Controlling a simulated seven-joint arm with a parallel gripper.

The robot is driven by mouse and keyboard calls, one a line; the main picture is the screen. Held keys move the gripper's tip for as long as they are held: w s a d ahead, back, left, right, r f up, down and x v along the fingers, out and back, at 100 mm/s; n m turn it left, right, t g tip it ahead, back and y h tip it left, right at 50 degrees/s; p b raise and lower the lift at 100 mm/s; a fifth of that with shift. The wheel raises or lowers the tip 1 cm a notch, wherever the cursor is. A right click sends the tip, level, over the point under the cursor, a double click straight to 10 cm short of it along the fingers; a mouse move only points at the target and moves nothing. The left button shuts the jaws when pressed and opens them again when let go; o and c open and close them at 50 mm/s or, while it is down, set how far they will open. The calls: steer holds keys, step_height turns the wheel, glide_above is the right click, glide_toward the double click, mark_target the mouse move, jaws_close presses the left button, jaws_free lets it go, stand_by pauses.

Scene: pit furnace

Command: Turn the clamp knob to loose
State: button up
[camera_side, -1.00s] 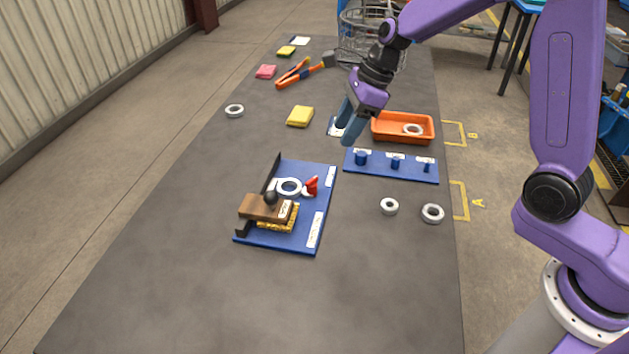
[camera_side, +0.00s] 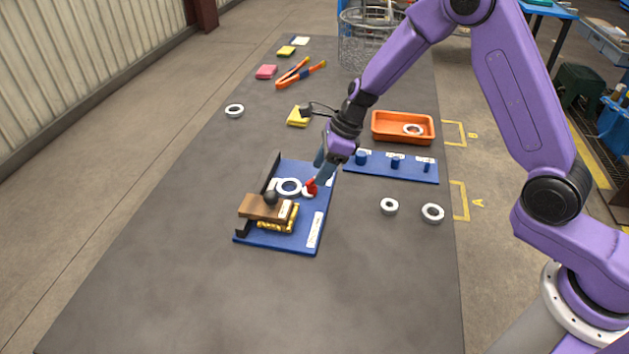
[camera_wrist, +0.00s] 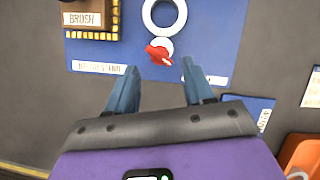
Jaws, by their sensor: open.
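The red clamp knob (camera_side: 311,187) sits on a white round base at the right side of the blue fixture board (camera_side: 285,238). In the wrist view the knob (camera_wrist: 158,54) lies just beyond the gap between my fingertips, tilted down to the right. A white ring (camera_side: 289,187) lies beside it on the board, and it also shows in the wrist view (camera_wrist: 165,14). My gripper (camera_side: 322,172) is open and empty, close to the knob in the side view. In the wrist view its two blue fingers (camera_wrist: 160,72) are spread apart.
A brush block (camera_side: 262,207) stands on the board's near left. A blue peg board (camera_side: 400,176), an orange tray (camera_side: 403,139) and two loose white rings (camera_side: 432,213) are to the right. A yellow pad (camera_side: 297,117) lies behind. The table's front is clear.

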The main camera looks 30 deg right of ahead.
mark_target(310, 186)
steer(key=shift+x, duration=2.5)
steer(key=c, duration=0.9)
